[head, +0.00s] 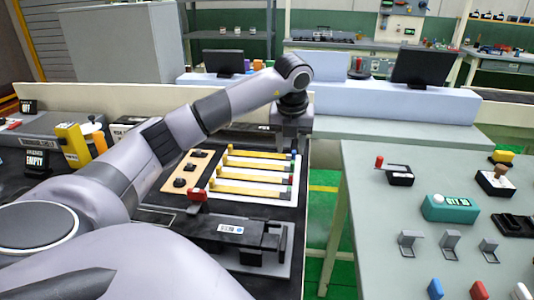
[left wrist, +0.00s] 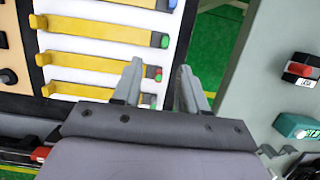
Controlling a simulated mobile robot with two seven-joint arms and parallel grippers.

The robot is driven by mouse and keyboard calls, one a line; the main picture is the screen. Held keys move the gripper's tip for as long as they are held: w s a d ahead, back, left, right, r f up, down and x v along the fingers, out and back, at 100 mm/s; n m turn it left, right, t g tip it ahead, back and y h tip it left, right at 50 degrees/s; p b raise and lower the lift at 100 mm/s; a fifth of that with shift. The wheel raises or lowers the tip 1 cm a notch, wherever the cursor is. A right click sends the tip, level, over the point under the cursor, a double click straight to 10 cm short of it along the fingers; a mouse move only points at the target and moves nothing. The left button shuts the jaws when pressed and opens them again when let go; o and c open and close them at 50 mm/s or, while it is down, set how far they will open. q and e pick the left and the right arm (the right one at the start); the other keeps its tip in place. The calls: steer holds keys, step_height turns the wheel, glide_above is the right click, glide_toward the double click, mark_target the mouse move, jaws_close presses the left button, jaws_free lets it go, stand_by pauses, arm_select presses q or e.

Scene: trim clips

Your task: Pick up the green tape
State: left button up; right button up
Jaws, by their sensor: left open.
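Several yellow strips lie side by side on a white board (head: 259,173), and small coloured caps show at their right ends. In the left wrist view, a green cap (left wrist: 164,40) ends the second strip from the top, and another green cap (left wrist: 149,99) ends the lowest one. The strip between has a red and green end. I cannot tell which green piece is the green tape. My left gripper (head: 292,137) is above the right edge of the board. In the left wrist view its fingers (left wrist: 160,72) are apart with nothing held between them. My right gripper is out of view.
A black fixture with a red knob (head: 197,194) stands in front of the board. A tan panel with black knobs (head: 184,178) is to its left. A grey table (head: 400,270) with a teal box (head: 450,209) stands to the right, across a green floor gap.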

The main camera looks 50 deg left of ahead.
mark_target(292, 162)
arm_select(q)
steer(key=shift+x, duration=0.85)
steer(key=f, duration=0.1)
steer(key=w+f, duration=0.1)
steer(key=w+a+f+p, duration=0.1)
steer(key=shift+f, duration=0.3)
steer(key=shift+w+a+f, duration=0.1)
steer(key=shift+f, duration=0.45)
jaws_close()
